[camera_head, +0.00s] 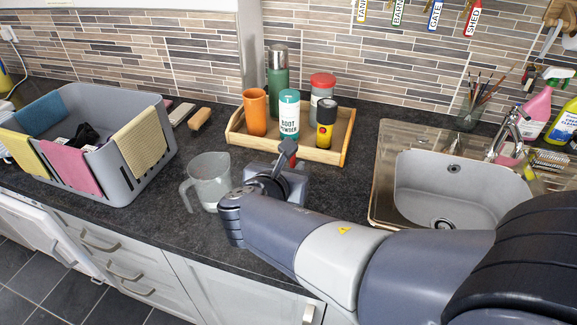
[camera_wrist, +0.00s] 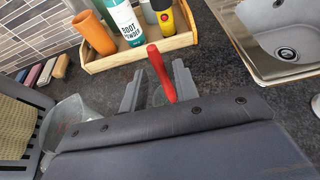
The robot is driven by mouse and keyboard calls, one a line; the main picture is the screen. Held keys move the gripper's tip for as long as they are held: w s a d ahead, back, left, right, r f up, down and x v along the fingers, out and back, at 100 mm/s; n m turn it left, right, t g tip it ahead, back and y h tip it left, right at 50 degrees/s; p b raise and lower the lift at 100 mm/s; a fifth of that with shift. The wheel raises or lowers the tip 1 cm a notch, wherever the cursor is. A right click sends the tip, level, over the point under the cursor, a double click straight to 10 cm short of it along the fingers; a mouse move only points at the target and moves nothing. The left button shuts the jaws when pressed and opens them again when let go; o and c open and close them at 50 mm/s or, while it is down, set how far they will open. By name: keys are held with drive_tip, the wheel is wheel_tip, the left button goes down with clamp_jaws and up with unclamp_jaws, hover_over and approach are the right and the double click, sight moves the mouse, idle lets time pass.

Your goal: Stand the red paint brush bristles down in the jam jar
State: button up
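The red paint brush shows as a red handle (camera_wrist: 160,72) in the wrist view, slanting between my two fingers. Its bristles are hidden. What supports the brush is hidden.
A clear jug (camera_head: 210,184) stands just left of my gripper. The wooden tray (camera_head: 335,156) holds several bottles and cups. A grey crate (camera_head: 125,180) with cloths is at left. The sink (camera_head: 455,190) is at right. Bare counter lies between tray and sink.

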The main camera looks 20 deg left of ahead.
drive_tip(key=shift+o, duration=0.8)
drive_tip(key=v, duration=1)
drive_tip(key=shift+s, duration=0.4)
drive_tip(key=shift+r, duration=0.1)
drive_tip(key=x, duration=1)
drive_tip(key=shift+w+d, duration=0.1)
drive_tip(key=shift+w, duration=0.1)
drive_tip(key=shift+w+r+p, duration=0.2)
drive_tip(key=shift+r+p, duration=0.9)
drive_tip(key=shift+r, duration=0.25)
drive_tip(key=shift+f, duration=0.1)
